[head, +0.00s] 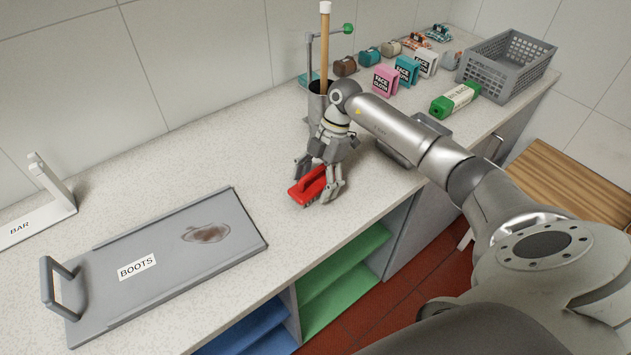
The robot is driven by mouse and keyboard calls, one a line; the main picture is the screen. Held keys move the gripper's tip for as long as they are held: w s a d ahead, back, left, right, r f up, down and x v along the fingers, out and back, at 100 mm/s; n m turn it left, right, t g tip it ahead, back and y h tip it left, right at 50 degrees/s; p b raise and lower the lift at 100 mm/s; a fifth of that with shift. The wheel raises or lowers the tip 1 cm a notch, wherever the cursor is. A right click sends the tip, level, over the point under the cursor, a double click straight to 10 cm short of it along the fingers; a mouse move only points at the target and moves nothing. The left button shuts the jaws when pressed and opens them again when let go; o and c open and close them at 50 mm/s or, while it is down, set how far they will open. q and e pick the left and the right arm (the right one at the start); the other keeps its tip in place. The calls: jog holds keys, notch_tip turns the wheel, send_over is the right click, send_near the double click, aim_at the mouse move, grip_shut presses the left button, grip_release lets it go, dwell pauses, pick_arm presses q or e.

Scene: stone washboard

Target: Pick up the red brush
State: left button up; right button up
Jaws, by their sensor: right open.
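The red brush (306,187) lies on the speckled stone counter, near its front edge and to the right of the grey board. My right gripper (316,188) points down over the brush. Its fingers are spread open, one on each side of the brush. Part of the brush is hidden by the gripper, and I cannot tell whether the fingers touch it. My left gripper is not in view.
A grey board labelled BOOTS (188,292), with a handle and a brown stain, lies left. A holder with a wooden stick (325,48) stands behind my gripper. Face cloth packs (386,80), a green-white box (455,100) and a grey crate (507,66) stand back right.

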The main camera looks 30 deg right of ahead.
jog(key=c, duration=1.2)
jog(key=shift+o, duration=0.2)
jog(key=shift+r, duration=0.15)
